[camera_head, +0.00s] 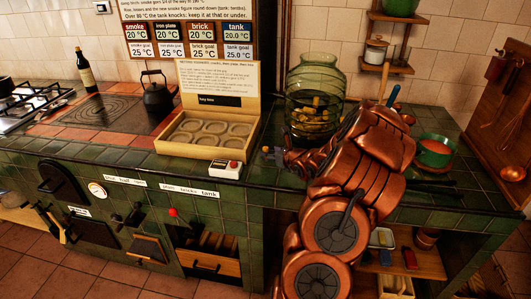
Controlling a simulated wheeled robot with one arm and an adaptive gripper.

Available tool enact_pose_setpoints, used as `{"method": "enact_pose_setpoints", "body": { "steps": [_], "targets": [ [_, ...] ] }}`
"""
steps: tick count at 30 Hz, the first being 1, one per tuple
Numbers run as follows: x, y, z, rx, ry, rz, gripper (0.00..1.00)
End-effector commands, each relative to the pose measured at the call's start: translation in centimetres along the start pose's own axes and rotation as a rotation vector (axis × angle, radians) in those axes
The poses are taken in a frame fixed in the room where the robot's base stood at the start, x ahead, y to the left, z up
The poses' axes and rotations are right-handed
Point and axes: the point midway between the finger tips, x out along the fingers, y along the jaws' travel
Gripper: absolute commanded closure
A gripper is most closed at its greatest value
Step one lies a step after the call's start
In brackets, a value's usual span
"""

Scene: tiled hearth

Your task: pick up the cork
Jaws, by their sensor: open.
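I cannot make out a cork for sure in the head view. A dark wine bottle (86,76) stands upright at the far left; I cannot tell what closes its neck. A large green glass jar (318,75) holds yellowish-brown pieces, too small to identify. My copper arm reaches over the counter in front of the jar. My gripper (272,153) is small in view at the arm's left end, low near the tiled counter, open. No object shows between its fingers. My arm hides the counter to the right of the jar's base.
A black kettle (157,97) stands on the stove. Wall shelves (388,68) hang behind.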

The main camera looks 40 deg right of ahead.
Motion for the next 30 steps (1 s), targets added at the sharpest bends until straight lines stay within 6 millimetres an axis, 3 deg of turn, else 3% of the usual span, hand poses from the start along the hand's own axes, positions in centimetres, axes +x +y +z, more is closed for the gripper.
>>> {"method": "enact_pose_setpoints", "body": {
  "steps": [15, 27, 30],
  "targets": [
    [4.3, -0.3, 0.1, -0.003, 0.0, 0.002, 0.47],
    [5.0, -0.3, 0.1, -0.002, -0.002, 0.001, 0.47],
    [5.0, -0.3, 0.1, -0.002, -0.001, 0.001, 0.57]
  ]
}}
